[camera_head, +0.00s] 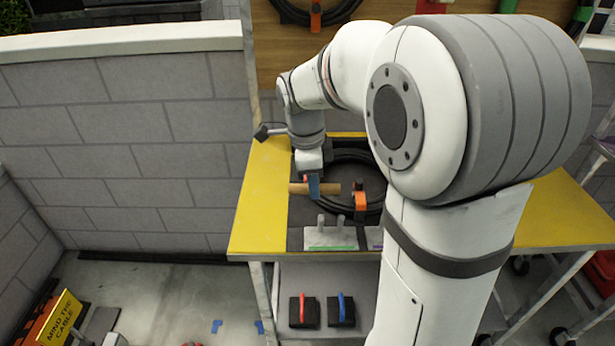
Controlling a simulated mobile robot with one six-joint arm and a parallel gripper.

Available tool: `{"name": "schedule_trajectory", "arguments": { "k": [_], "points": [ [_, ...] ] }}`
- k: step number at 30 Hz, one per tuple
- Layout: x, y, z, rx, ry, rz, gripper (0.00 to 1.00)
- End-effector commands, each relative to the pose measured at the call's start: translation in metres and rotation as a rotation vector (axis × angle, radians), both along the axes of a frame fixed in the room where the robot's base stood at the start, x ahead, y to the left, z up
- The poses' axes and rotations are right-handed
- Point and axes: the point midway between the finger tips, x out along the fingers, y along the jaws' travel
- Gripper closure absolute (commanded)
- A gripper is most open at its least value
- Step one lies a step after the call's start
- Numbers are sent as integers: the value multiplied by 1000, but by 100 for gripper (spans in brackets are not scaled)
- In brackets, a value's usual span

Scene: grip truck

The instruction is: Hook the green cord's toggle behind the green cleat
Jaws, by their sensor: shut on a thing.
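My gripper (313,186) is over the work table, pointing down, behind the grey cleat block. It is shut on a tan toggle bar (330,188), which lies roughly level and sticks out to both sides of the fingers. I cannot make out the green cord. The green cleat (330,236) is a pale grey block with upright posts and a thin green strip along its front edge. It stands near the table's front edge, in front of the toggle and apart from it.
A coiled black cable (350,215) with an orange clip (360,200) lies right of my gripper. The yellow table (262,200) has bare room at left. A purple-marked block (374,238) is partly hidden by my arm. Two dark blocks (304,313) with red and blue handles sit below.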

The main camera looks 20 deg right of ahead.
Motion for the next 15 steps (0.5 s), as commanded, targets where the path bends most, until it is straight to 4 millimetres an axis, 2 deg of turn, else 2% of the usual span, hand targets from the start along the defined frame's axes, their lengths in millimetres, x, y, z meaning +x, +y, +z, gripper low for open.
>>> {"name": "schedule_trajectory", "arguments": {
  "k": [15],
  "points": [
    [-50, -15, 0, 0, -1, -1, 98]
  ]
}}
